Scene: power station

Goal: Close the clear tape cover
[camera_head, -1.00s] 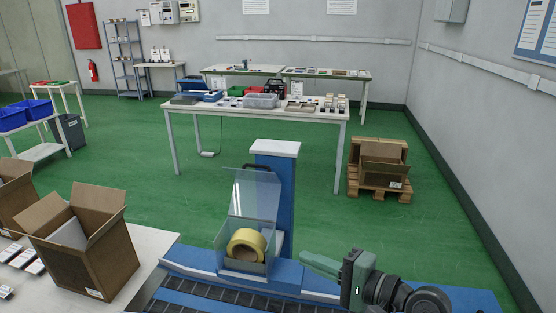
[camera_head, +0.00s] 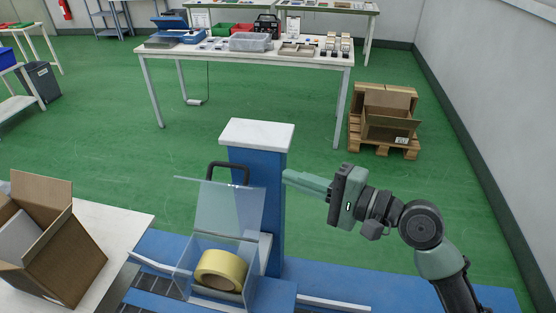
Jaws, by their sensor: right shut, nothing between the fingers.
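The clear tape cover (camera_head: 228,206) stands raised, tilted up and back, above a clear box. A yellow roll of tape (camera_head: 221,270) sits inside the box, which rests on the blue machine. A dark handle (camera_head: 229,166) shows behind the cover's top edge. My right gripper (camera_head: 287,178) is shut and empty, pointing left, beside the blue post and to the right of the raised cover. It appears apart from the cover. My left gripper is not in view.
A blue post with a white top (camera_head: 256,134) stands right behind the box. An open cardboard box (camera_head: 62,243) sits on the white table (camera_head: 120,222) at left. A long table (camera_head: 295,63) with bins is farther back. Green floor lies clear between.

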